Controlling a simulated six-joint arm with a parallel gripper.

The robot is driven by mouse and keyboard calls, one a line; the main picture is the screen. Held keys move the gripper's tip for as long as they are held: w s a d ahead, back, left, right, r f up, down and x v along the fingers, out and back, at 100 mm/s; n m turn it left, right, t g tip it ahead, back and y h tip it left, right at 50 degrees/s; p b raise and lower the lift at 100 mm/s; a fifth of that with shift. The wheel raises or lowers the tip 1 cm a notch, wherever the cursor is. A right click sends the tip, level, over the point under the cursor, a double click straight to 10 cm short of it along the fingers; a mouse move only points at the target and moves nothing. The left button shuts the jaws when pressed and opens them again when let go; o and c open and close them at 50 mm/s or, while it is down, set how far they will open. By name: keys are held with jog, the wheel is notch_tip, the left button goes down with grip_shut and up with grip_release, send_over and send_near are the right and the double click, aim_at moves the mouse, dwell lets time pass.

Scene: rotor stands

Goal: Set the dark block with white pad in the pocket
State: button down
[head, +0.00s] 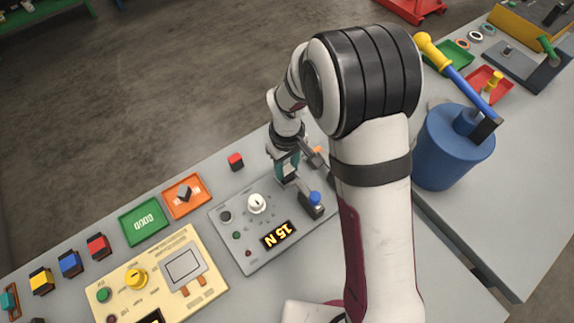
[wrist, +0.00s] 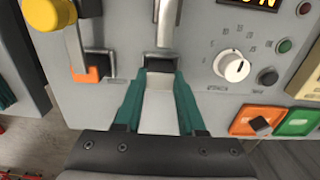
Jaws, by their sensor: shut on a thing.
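My gripper (head: 287,172) is low at the far edge of the grey test panel (head: 240,258), partly hidden by my arm. In the wrist view, its two teal fingers (wrist: 160,78) stand on either side of a pale surface, which looks like the white pad of the dark block (wrist: 158,108). The gripper is shut on this block. A dark part (wrist: 160,64) shows just beyond the fingertips, under a grey bar; I cannot tell whether it is the block's side or the pocket. The pocket itself is not clearly seen.
A blue-knobbed clamp (head: 315,199) stands on the panel close to my gripper. A yellow-knobbed lever (wrist: 48,14) and an orange corner piece (wrist: 92,75) are at left in the wrist view. A red-topped block (head: 236,160), an orange tray (head: 172,207) and a green tray (head: 143,223) lie nearby.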

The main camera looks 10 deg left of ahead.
jog(key=shift+f, duration=0.2)
jog(key=shift+c, duration=2.1)
grip_release()
jog(key=shift+o, duration=0.2)
jog(key=o, duration=0.4)
jog(key=shift+r, duration=0.1)
jog(key=shift+r, duration=3.95)
